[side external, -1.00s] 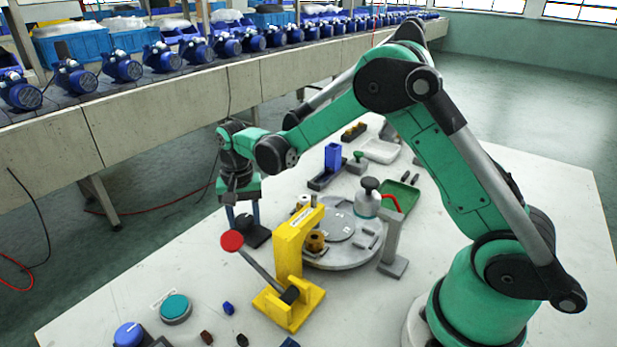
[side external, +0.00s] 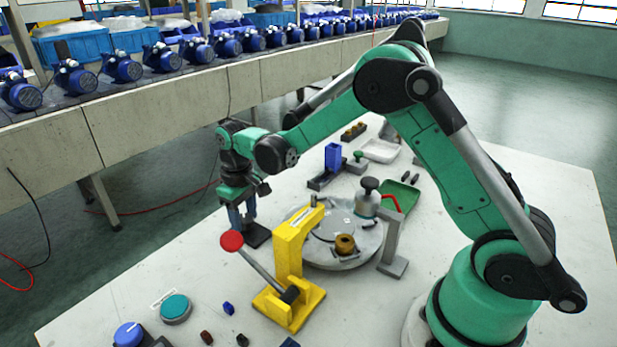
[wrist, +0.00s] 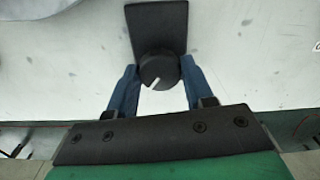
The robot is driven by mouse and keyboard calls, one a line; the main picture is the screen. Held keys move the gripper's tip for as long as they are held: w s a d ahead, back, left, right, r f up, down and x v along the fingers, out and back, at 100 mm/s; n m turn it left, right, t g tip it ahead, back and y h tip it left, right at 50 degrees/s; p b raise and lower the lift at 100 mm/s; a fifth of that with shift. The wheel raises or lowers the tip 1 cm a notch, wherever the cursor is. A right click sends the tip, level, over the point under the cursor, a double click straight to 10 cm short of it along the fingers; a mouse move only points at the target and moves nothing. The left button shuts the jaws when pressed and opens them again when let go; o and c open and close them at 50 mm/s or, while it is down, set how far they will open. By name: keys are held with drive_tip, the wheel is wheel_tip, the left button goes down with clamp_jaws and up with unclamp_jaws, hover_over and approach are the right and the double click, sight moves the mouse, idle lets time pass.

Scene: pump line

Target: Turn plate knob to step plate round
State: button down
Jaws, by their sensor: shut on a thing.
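The plate knob (wrist: 158,71) is a round black knob with a white pointer line, on a black base (wrist: 157,22) at the left of the work. In the wrist view the pointer slants down and left. My gripper (wrist: 156,88) has its two blue fingers on either side of the knob, shut on it. In the side view my gripper (side external: 241,222) points down over the black base (side external: 257,237) and hides the knob. The round grey plate (side external: 335,258) lies right of it, with a brass part (side external: 345,243) near its front edge.
A yellow press (side external: 291,262) with a red-ended lever (side external: 231,241) stands in front of the plate. A blue holder (side external: 332,158), a green tray (side external: 400,196) and teal button (side external: 175,308) are also on the table.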

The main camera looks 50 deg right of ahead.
sight(244, 218)
drive_tip(key=n, duration=0.3)
drive_tip(key=shift+n, duration=2.1)
drive_tip(key=shift+c, duration=1.7)
unclamp_jaws()
drive_tip(key=shift+r, duration=0.1)
drive_tip(key=shift+r, duration=2.75)
